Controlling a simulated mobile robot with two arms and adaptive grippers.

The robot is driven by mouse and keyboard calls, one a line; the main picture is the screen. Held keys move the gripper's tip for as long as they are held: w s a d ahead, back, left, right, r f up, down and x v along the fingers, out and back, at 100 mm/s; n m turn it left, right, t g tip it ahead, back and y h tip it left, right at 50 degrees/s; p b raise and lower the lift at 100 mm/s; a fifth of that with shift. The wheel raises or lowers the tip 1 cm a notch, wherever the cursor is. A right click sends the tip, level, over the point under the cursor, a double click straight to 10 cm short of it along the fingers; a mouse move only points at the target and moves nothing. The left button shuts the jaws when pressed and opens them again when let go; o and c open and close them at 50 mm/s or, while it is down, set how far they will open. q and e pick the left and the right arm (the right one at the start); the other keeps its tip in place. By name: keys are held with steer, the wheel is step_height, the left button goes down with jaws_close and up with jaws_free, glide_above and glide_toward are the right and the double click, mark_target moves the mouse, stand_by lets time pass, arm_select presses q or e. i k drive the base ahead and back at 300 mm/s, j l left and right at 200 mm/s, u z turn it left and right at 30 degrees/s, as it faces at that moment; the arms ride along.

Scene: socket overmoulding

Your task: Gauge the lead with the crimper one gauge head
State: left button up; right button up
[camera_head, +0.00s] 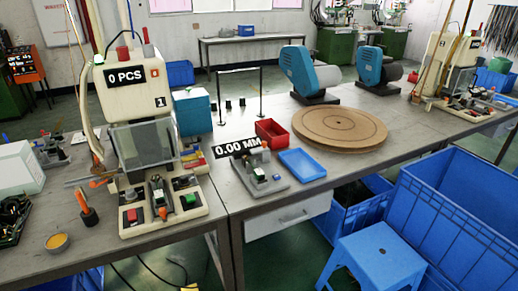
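Crimper one (150,150), a cream machine marked "1" with a "0 PCS" display (132,76), stands on the left table. It has a clear guard in front and red and green buttons at its base. To its right, a small grey gauge fixture (262,178) sits near the table's front edge. Its sign (236,146) reads "0.00 MM". I cannot make out a lead in or beside the gauge. Neither of my grippers is in view.
A red bin (272,132) and a blue tray (302,164) lie near the gauge. A round wooden turntable (338,124) is to the right. A blue stool (372,262) and large blue crates (455,215) stand on the floor in front.

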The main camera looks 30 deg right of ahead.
mark_target(264, 153)
steer(key=i+l, duration=0.25)
steer(key=l, duration=0.15)
steer(key=i+l, duration=0.25)
steer(key=l, duration=0.15)
steer(key=i+l, duration=0.3)
steer(key=l, duration=0.15)
